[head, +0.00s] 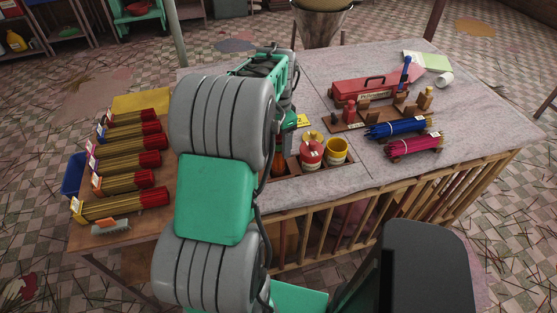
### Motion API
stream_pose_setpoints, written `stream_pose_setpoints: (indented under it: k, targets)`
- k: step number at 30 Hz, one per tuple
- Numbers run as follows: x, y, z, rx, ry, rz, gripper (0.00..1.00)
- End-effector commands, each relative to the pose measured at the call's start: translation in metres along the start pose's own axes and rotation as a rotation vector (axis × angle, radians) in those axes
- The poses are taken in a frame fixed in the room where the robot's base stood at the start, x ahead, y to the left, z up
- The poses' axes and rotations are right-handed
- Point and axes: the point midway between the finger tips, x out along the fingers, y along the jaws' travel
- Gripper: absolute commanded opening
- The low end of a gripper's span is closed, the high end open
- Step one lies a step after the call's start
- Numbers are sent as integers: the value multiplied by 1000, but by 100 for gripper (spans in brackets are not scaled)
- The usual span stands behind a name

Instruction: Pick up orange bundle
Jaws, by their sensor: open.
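No orange bundle shows clearly. A small orange-brown thing (278,163) shows beside my arm, at the left end of a tray recess in the table; I cannot tell if it is the bundle. My gripper (282,130) points down over the middle of the table, just above that thing, open and mostly hidden behind my arm. Its fingertips are not clear. A blue bundle (393,128) and a pink bundle (415,145) lie at the right on the grey cloth, apart from my gripper.
Several red-tipped stick bundles (125,183) lie at the left, with a brush (110,227) in front. A red toolbox (370,88) and wooden rack (365,115) stand farther right.

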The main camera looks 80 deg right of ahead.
Motion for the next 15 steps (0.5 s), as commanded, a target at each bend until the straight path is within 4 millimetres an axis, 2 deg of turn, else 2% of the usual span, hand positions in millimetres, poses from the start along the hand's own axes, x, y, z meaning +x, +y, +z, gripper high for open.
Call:
stream_pose_setpoints:
  k: [7,15]
  targets:
    - [4,0,0,-1,1,-1,67]
    - [4,0,0,-1,1,-1,45]
